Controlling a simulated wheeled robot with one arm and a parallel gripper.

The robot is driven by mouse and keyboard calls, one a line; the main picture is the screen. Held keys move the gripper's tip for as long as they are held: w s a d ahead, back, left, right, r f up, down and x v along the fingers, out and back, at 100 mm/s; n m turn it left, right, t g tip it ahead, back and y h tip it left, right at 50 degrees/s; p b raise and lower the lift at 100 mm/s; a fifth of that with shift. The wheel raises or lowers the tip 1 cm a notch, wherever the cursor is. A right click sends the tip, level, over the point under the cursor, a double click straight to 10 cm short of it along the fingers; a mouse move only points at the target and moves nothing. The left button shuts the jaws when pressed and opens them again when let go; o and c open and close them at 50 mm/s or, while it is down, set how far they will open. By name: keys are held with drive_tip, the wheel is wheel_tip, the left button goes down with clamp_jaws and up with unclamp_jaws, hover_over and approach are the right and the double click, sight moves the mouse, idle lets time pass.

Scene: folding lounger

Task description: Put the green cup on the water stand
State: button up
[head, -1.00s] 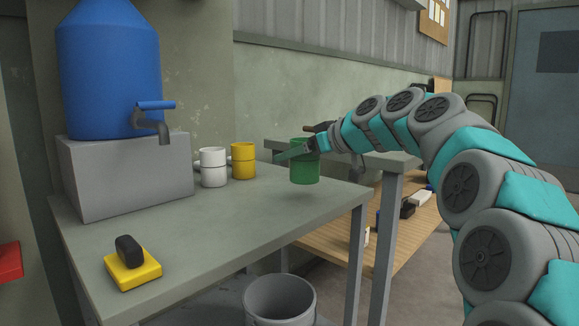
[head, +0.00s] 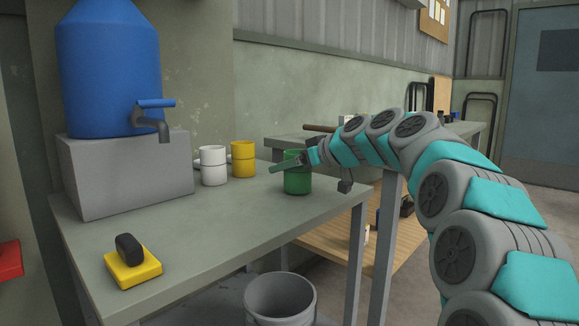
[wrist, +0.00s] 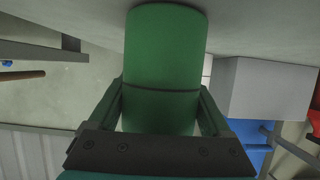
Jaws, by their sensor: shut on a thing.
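The green cup (head: 297,180) is upright at the right end of the grey water stand (head: 215,225), its base at or very near the top; I cannot tell if it touches. My gripper (head: 288,164) is shut on the cup, reaching in from the right. In the wrist view the green cup (wrist: 165,60) fills the middle, between the two fingers of my gripper (wrist: 161,98). A blue water jug (head: 108,70) with a tap sits on a grey block (head: 125,175) on the stand.
A white cup (head: 213,168) and a yellow cup (head: 243,160) stand left of the green cup. A yellow block with a dark handle (head: 132,270) lies at the front left. A grey bin (head: 280,300) is below the front edge. The middle of the stand is clear.

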drive_tip(key=shift+f, duration=0.15)
drive_tip(key=o, duration=1.5)
drive_tip(key=shift+o, duration=0.2)
drive_tip(key=shift+d+r, duration=0.15)
drive_tip(key=shift+r, duration=0.1)
drive_tip(key=v, duration=1.1)
drive_tip(key=shift+s+d+r, duration=0.2)
drive_tip(key=shift+s, duration=0.05)
